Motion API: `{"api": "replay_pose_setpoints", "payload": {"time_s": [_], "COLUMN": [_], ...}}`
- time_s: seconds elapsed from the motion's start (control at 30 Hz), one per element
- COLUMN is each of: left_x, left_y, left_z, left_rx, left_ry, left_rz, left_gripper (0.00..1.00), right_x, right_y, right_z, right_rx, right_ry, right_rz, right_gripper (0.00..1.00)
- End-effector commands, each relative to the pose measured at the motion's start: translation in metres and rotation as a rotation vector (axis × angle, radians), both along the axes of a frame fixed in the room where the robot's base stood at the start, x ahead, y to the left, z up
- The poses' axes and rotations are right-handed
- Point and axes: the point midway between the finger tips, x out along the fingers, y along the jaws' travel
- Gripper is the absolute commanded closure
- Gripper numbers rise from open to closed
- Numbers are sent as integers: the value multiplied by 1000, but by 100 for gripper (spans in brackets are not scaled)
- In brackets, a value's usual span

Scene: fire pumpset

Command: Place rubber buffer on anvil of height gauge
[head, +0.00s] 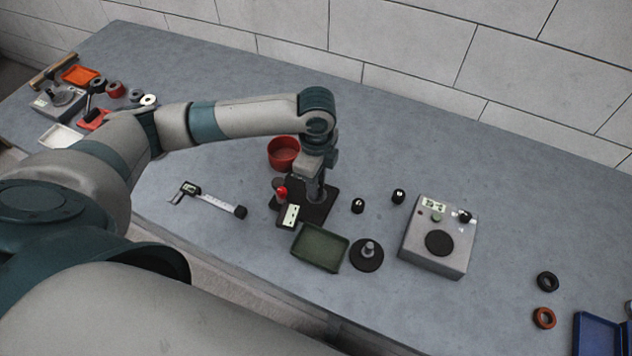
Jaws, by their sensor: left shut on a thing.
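The height gauge stands mid-bench, with a black base (318,212), a small display (291,215) and a red knob (281,193). My left gripper (316,188) points down over the gauge from behind and covers much of its upper part. It is shut on a small dark thing, apparently the rubber buffer, mostly hidden at the fingers. I cannot tell whether the buffer touches the anvil, which is also hidden. Two small black cylinders with pale marks, one nearer (358,206) and one farther (398,196), stand to the right. My right gripper is not in view.
A green tray (320,248) and a round dark stand (367,254) are just in front. A grey instrument box (438,238) stands right, a red bowl (284,153) behind, and a caliper (212,200) left. Rings (547,282) lie far right. The back right bench is clear.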

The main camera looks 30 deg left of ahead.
Motion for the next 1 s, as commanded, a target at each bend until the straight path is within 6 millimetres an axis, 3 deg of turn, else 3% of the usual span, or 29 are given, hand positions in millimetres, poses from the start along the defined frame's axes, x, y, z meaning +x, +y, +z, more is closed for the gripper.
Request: {"api": "replay_pose_setpoints", "payload": {"time_s": [0.47, 0.5, 0.57, 1.0], "left_x": [0, 0, 0, 0], "left_y": [0, 0, 0, 0], "left_z": [-9, -9, -9, -5], "left_rx": [0, 0, 0, 1], "left_ry": [1, 0, 0, -1], "left_rz": [-1, -1, -1, 0], "left_gripper": [98, 72, 58, 58], "right_x": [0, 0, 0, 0], "right_y": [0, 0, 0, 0], "right_z": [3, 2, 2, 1], "right_rx": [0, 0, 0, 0], "right_ry": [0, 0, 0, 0], "right_rz": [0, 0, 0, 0], "right_gripper": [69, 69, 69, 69]}}
